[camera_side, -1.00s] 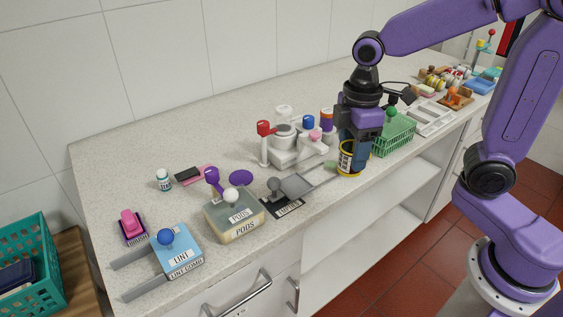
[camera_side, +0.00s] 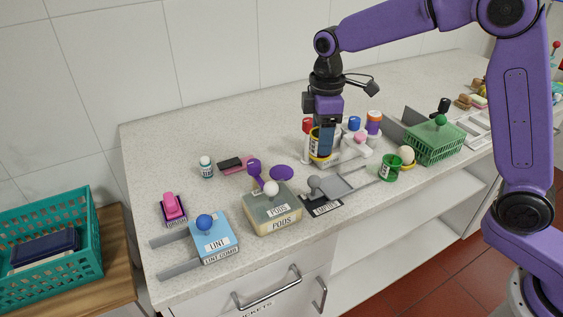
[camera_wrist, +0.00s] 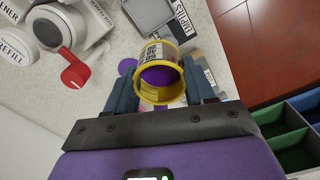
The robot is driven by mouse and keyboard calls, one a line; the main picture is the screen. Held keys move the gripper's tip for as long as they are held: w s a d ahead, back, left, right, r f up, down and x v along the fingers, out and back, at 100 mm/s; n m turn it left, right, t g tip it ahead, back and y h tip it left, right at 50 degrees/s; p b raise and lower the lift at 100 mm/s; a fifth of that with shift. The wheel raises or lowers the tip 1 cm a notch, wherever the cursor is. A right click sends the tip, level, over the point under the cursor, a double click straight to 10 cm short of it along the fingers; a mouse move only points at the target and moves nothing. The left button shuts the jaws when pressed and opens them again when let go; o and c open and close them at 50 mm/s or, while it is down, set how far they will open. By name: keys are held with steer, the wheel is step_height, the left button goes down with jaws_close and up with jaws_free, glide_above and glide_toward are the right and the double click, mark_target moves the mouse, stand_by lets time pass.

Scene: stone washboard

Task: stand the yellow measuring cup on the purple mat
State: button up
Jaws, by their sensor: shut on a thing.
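The yellow measuring cup (camera_side: 318,159) has a pale label with dark print. My gripper (camera_side: 322,148) is shut on it and holds it above the counter, in front of the white caddy. In the wrist view the cup (camera_wrist: 142,92) sits between the two fingers of my gripper (camera_wrist: 161,88), its open yellow rim facing the camera and purple showing inside. The purple mat (camera_side: 282,172) is a flat round disc on the counter, left of the cup and behind the pods box. Part of the mat (camera_wrist: 127,67) also shows in the wrist view beside the cup.
The white caddy (camera_side: 350,150) with bottles is close to my gripper. A purple-knobbed thing (camera_side: 254,168) and the pods box (camera_side: 272,210) stand near the mat. A green cup (camera_side: 390,169) and green basket (camera_side: 433,142) are at right. Counter behind the mat is clear.

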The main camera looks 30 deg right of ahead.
steer(key=w+a+f, duration=0.1)
steer(key=w+f, duration=0.2)
steer(key=w+a+f, duration=0.1)
steer(key=w+f, duration=0.2)
steer(key=w, duration=0.1)
steer(key=w+a+f, duration=0.1)
steer(key=w+f, duration=0.2)
steer(key=w, duration=0.1)
steer(key=shift+a, duration=0.4)
steer(key=shift+f, duration=1.55)
steer(key=shift+f, duration=0.15)
steer(key=o, duration=1.1)
steer(key=shift+r, duration=6.2)
